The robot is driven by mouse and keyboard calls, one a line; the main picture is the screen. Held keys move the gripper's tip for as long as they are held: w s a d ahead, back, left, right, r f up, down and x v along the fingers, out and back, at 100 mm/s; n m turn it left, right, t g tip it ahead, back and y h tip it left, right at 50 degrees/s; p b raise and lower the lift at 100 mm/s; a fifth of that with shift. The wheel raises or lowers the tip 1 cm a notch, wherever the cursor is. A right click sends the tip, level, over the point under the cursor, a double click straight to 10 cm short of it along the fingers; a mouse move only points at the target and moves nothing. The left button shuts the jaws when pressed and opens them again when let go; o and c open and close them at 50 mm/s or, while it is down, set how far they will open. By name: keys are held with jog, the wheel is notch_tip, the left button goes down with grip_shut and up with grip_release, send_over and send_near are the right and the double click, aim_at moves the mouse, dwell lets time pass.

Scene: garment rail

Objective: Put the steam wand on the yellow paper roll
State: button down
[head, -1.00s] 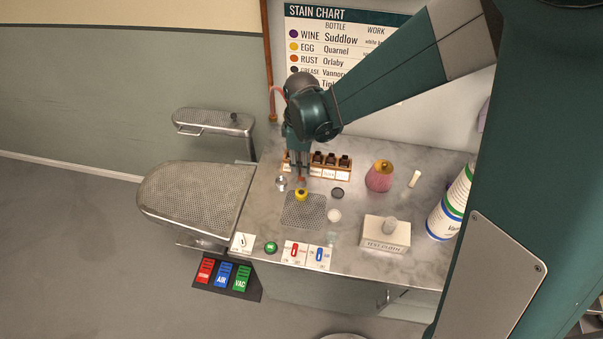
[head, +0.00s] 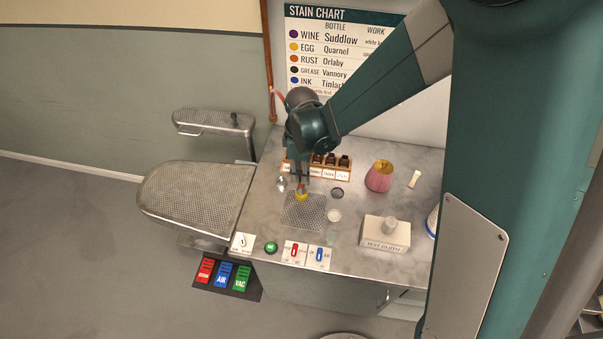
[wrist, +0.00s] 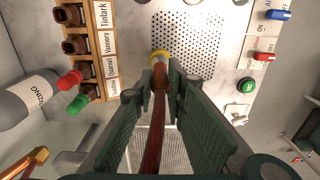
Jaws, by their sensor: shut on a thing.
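The yellow paper roll (head: 301,197) stands on a perforated metal plate on the counter. In the wrist view the roll (wrist: 160,54) is partly hidden behind the wand's tip. The steam wand (wrist: 156,125), a reddish-brown stick, runs between my fingers with its tip at the roll. My gripper (wrist: 161,92) is shut on it. In the head view my gripper (head: 302,178) points down just above the roll, and the wand's reddish tip (head: 301,187) overlaps the roll's top. I cannot tell whether the tip touches it.
A wooden rack (wrist: 104,40) of labelled bottles stands close behind my gripper. A grey bottle (wrist: 25,100) lies near it in the wrist view. The perforated plate (head: 308,216), pink pincushion-like object (head: 378,178), white box (head: 385,236) and switches (head: 294,252) share the counter.

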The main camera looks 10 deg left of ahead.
jog(key=shift+f, duration=0.25)
jog(key=c, duration=2.3)
grip_release()
jog(key=shift+r, duration=0.1)
jog(key=shift+r, duration=0.1)
jog(key=shift+r, duration=6.05)
